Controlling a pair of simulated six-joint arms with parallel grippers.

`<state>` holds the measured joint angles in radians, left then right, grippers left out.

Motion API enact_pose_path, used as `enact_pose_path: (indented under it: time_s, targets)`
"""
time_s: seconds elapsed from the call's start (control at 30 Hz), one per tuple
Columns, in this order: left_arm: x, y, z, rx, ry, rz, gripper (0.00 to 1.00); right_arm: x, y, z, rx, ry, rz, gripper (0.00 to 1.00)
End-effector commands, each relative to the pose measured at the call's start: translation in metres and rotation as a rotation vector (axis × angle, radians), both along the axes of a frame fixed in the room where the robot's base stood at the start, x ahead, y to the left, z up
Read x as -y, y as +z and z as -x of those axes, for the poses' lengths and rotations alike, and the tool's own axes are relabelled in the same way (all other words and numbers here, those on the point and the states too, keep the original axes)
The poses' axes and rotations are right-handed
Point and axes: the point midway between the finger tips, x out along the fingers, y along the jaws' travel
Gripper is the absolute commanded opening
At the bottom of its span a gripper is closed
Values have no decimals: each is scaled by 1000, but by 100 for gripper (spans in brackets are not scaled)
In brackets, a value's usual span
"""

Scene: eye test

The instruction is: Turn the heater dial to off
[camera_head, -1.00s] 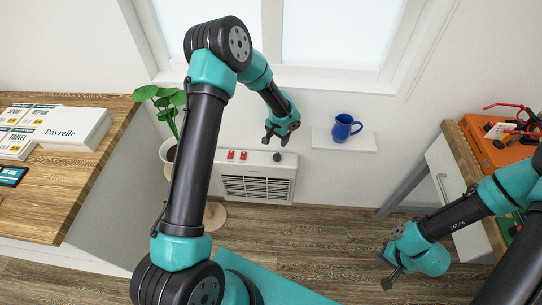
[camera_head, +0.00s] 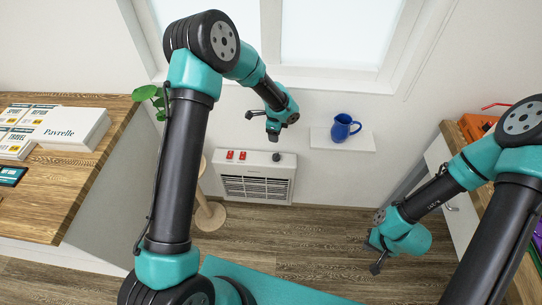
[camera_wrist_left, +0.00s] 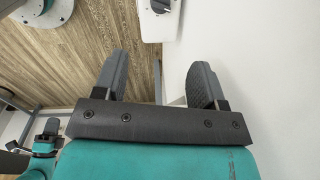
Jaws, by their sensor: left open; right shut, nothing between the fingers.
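The white heater (camera_head: 226,170) stands low against the wall below the window, with a dark grille on its front. Its dark round dial (camera_head: 277,157) sits at the right of its top panel; its setting is too small to read. In the left wrist view the dial (camera_wrist_left: 160,5) shows at the top edge, partly cut off. My left gripper (camera_head: 262,127) is just above the heater's top, apart from the dial. Its open, empty fingers show in the left wrist view (camera_wrist_left: 160,80). My right gripper (camera_head: 376,266) is shut and empty, low at the right over the floor.
A blue mug (camera_head: 343,128) stands on a white wall shelf (camera_head: 322,143) to the right. A wooden desk (camera_head: 70,180) with a white box (camera_head: 75,128) is at the left. The floor before the heater is clear.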

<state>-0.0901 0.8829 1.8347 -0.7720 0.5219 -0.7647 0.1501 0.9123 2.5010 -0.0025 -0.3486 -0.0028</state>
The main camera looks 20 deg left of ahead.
Motion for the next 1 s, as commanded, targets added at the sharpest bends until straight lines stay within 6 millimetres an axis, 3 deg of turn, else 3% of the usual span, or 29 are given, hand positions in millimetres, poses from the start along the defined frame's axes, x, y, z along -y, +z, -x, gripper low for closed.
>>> enact_pose_path:
  time_s: [0.53,1.0]
  targets:
    - [0,-9,-1,-1,-13,-2,65,0,0,0,0,0,0,0]
    - [1,-82,-4,-3,-13,-1,65,0,0,0,0,0,0,0]
